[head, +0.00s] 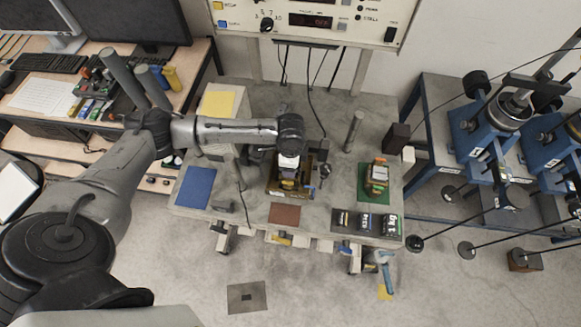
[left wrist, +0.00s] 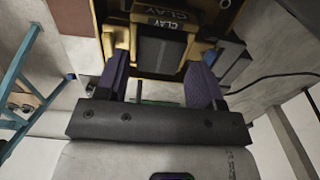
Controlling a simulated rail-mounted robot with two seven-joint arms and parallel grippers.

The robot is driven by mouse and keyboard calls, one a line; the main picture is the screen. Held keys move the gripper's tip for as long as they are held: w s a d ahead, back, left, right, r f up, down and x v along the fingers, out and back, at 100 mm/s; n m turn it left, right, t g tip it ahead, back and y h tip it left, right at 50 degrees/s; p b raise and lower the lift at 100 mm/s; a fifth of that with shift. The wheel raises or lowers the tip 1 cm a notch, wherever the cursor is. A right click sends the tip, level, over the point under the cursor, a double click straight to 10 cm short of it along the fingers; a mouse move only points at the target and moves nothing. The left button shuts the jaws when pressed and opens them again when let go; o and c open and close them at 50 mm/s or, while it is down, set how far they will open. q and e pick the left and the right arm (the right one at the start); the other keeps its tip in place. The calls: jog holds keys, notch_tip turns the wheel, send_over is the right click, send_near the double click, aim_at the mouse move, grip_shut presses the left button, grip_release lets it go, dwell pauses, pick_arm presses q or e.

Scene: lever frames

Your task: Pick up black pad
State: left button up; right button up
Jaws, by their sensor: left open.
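My left arm reaches in over the grey table, and its gripper (head: 290,183) points down at a yellow-framed device (head: 275,188). In the left wrist view the gripper (left wrist: 158,68) is open. Its two purple-grey fingers stand on either side of a dark grey to black pad-like block (left wrist: 158,55) in the yellow frame (left wrist: 178,12), which carries CLAY labels. Whether the fingers touch the block cannot be told. In the head view the gripper hides this block. My right gripper is not in view.
A blue mat (head: 195,188), a brown mat (head: 284,214) and a green mat (head: 364,190) lie on the table (head: 322,203). Dark mats with small labelled blocks (head: 365,222) lie at the front right. An upright metal post (head: 353,130) stands behind, right of my gripper.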

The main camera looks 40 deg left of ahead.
pick_arm(q)
jog(key=shift+f, duration=1.1)
jog(key=c, duration=0.9)
